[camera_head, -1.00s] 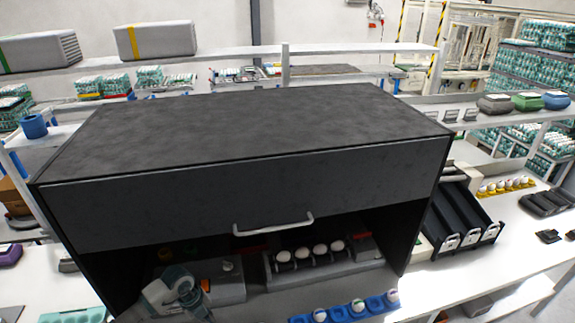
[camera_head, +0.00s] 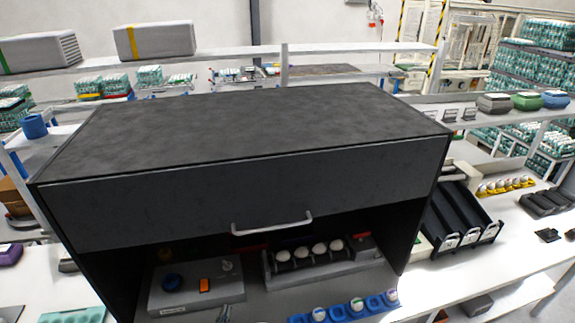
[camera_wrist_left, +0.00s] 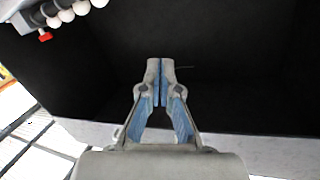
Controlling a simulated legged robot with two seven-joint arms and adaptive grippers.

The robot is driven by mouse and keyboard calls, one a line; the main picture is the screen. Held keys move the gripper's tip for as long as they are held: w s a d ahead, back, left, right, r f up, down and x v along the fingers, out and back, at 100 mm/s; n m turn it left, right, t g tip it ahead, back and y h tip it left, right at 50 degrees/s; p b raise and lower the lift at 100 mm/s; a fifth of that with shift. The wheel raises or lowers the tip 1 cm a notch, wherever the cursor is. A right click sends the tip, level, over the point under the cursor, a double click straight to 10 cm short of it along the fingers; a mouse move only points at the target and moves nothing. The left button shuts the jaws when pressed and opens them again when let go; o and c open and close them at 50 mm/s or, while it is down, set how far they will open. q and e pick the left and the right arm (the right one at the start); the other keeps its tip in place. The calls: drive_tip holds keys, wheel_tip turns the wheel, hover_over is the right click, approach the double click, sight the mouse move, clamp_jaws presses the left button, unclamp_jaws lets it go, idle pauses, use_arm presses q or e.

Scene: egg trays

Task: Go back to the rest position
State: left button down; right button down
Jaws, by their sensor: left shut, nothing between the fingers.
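My left gripper (camera_wrist_left: 160,68) shows in the left wrist view with its two blue-padded fingers together and nothing between them. It points into the dark inside of the black cabinet (camera_head: 250,185). In the head view only a small grey part, which may be its tip, shows at the bottom edge in front of the cabinet. My right gripper is in neither view.
The cabinet's raised front has a handle (camera_head: 272,224). Inside are a grey device with an orange button (camera_head: 204,286) and a rack of white eggs (camera_head: 302,252), also in the wrist view (camera_wrist_left: 66,15). A blue egg tray (camera_head: 345,308) lies in front. Black bins (camera_head: 462,225) stand right.

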use_arm(q)
drive_tip(key=s+a+f+n+g, duration=0.1)
drive_tip(key=s+a+f+g, duration=0.1)
drive_tip(key=s+f+g, duration=0.65)
drive_tip(key=s+a+f+n+g, duration=0.2)
drive_tip(key=s+f+g, duration=0.2)
drive_tip(key=s+f, duration=0.8)
drive_tip(key=s+f+g+b, duration=0.1)
drive_tip(key=s+f, duration=0.2)
drive_tip(key=f, duration=1)
drive_tip(key=s+f+g+b, duration=0.1)
drive_tip(key=s+f, duration=0.2)
drive_tip(key=f, duration=1)
drive_tip(key=s+a+f+m+g, duration=0.1)
drive_tip(key=s+a+f, duration=0.2)
drive_tip(key=s+f, duration=1.2)
drive_tip(key=shift+s+f+y+b, duration=0.35)
drive_tip(key=shift+s+y, duration=0.05)
drive_tip(key=shift+s, duration=0.65)
